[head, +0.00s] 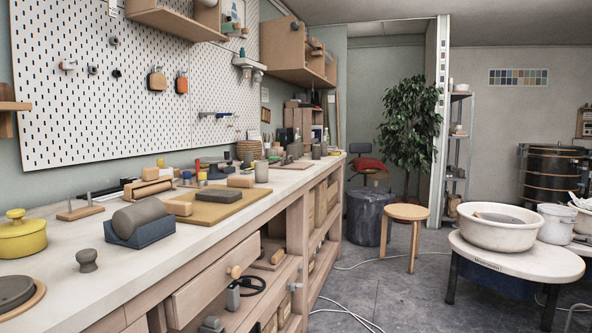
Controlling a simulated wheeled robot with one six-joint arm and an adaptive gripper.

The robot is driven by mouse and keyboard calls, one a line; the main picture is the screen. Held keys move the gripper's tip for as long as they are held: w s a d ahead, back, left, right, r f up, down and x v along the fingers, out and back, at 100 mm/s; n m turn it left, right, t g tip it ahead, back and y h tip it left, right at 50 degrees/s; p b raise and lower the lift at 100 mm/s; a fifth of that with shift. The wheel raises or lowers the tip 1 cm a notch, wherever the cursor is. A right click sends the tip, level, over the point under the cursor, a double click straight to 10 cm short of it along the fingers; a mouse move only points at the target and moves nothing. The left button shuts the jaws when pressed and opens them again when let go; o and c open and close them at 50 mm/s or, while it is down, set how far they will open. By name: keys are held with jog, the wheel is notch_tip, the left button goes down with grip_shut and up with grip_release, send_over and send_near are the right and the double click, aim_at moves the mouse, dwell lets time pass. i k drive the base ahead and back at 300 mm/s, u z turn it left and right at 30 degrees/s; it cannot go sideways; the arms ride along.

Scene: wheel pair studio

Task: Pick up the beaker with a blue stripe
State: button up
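I cannot make out a beaker with a blue stripe in the head view. Several small grey cylinders stand upright on the long workbench (150,262), among them a grey cup-like one (261,172) around mid-bench. Another grey cylinder (316,151) stands near the bench's far end. They are too small for me to tell whether any has a stripe. My gripper is not in view.
On the near bench are a yellow lidded pot (22,238), a grey roll on a blue cradle (138,220), a small grey knob (87,261) and a wooden board (205,210). A drawer (215,284) juts out. A stool (407,213) and round table (515,262) stand right.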

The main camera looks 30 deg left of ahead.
aim_at(261, 168)
jog(key=u, duration=0.05)
jog(key=i, duration=1.65)
jog(key=u, duration=1.2)
jog(key=i, duration=0.85)
jog(key=u, duration=1.05)
